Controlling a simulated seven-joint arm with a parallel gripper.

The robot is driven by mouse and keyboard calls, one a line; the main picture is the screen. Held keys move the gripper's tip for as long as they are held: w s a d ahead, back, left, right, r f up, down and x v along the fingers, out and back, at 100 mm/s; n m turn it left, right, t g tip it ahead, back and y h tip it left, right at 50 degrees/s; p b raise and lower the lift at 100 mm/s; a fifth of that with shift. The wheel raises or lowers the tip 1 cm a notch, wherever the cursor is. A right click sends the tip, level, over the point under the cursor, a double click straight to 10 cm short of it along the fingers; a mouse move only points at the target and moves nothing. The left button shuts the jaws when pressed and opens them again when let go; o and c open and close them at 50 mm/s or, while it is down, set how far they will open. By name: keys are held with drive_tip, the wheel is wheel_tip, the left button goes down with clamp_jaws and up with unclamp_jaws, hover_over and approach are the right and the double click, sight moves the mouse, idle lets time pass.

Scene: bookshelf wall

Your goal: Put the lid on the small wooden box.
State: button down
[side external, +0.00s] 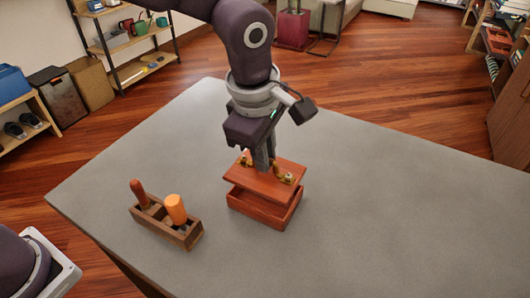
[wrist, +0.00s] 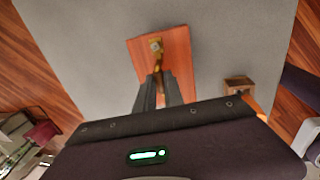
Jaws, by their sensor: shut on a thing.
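The small wooden box (side external: 262,214) stands on the grey table, reddish brown. Its lid (side external: 258,184) is a flat reddish board with a brass handle (side external: 288,178). My gripper (side external: 264,168) points down and is shut on the lid's handle. The lid is over the box, with a dark gap showing between them at the front, and it looks slightly turned or shifted toward the left. In the wrist view the lid (wrist: 174,52) lies beyond my fingers (wrist: 158,88), with part of the handle showing between them. The box is hidden beneath the lid there.
A wooden tool caddy (side external: 182,236) with two orange-handled tools stands to the left of the box; it also shows in the wrist view (wrist: 238,84). The table (side external: 400,215) is clear to the right and behind.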

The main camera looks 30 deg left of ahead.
idle(0.4)
drive_tip(key=shift+f, duration=2.2)
drive_tip(key=c, duration=0.9)
unclamp_jaws()
drive_tip(key=shift+c, duration=0.2)
drive_tip(key=shift+r, duration=3.5)
